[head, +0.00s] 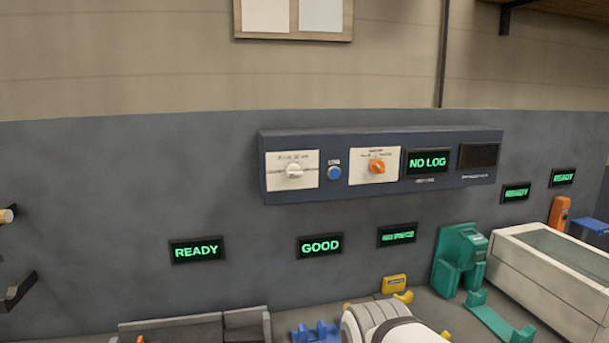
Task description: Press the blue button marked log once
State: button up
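The blue button (334,173) is a small round knob on the front of a dark blue wall panel (285,141). A small label above it seems to read LOG, though the letters are blurred. It sits between a white plate with a white rotary knob (294,171) and a white plate with an orange rotary knob (377,167). Nothing covers or touches the button. A display (428,162) on the same panel reads NO LOG in green. My gripper is not in view.
A dark display (479,156) is at the panel's right end. Below it, READY (197,250) and GOOD (320,245) displays hang on the grey wall. Space before the panel looks clear.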

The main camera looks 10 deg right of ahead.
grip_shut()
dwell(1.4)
